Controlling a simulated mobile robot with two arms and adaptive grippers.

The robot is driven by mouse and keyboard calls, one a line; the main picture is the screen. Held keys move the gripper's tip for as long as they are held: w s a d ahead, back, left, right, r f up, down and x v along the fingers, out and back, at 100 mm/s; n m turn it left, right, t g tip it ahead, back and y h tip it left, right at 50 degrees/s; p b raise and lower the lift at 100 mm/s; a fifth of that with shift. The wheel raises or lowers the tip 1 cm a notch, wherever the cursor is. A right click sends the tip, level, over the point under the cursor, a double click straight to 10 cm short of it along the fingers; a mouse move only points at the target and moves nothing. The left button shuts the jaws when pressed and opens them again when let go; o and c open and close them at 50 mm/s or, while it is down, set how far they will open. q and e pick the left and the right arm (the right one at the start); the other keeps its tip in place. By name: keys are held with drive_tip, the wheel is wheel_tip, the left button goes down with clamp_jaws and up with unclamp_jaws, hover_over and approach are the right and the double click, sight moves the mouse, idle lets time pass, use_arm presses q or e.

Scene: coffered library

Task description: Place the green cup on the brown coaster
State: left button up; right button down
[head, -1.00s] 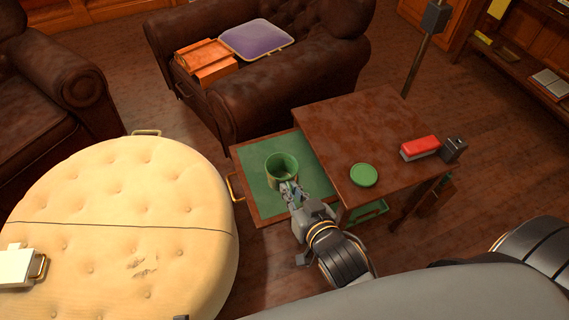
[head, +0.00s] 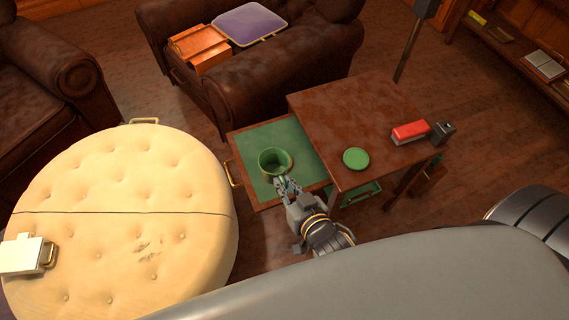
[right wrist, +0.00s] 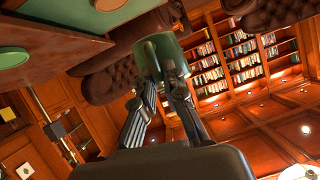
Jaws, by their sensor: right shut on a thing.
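The green cup (head: 273,162) is over the green-lined pull-out surface (head: 252,145) at the left of the brown side table (head: 330,105). My right gripper (head: 282,182) is shut on the cup's near side. The cup (right wrist: 157,55) also shows between the fingers of my right gripper (right wrist: 165,80) in the right wrist view. I cannot tell how far the cup is above the surface. A round green disc (head: 356,158), coaster-like, lies on the table top near its front edge. My left gripper is not in view.
A red block (head: 410,132) and a dark box (head: 443,132) stand at the table's right. A round tufted ottoman (head: 120,210) is at left, with a white item (head: 20,255) on it. A leather armchair (head: 270,75) stands behind. The table's middle top is clear.

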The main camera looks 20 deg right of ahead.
sight(288, 166)
drive_tip(key=w+d+f, duration=0.1)
drive_tip(key=w, duration=0.1)
drive_tip(key=w+d+f, duration=0.1)
drive_tip(key=w, duration=0.1)
drive_tip(key=w+d+f, duration=0.1)
drive_tip(key=w, duration=0.1)
drive_tip(key=shift+w, duration=0.25)
drive_tip(key=w+f, duration=0.1)
drive_tip(key=f, duration=0.2)
drive_tip(key=w+d+f+b, duration=0.1)
drive_tip(key=f, duration=0.2)
drive_tip(key=w+d+f+b, duration=0.1)
drive_tip(key=w+f, duration=0.1)
drive_tip(key=f, duration=0.1)
drive_tip(key=c, duration=1.4)
unclamp_jaws()
drive_tip(key=shift+s, duration=0.1)
drive_tip(key=p+v, duration=0.1)
drive_tip(key=v, duration=1.1)
drive_tip(key=shift+r, duration=0.1)
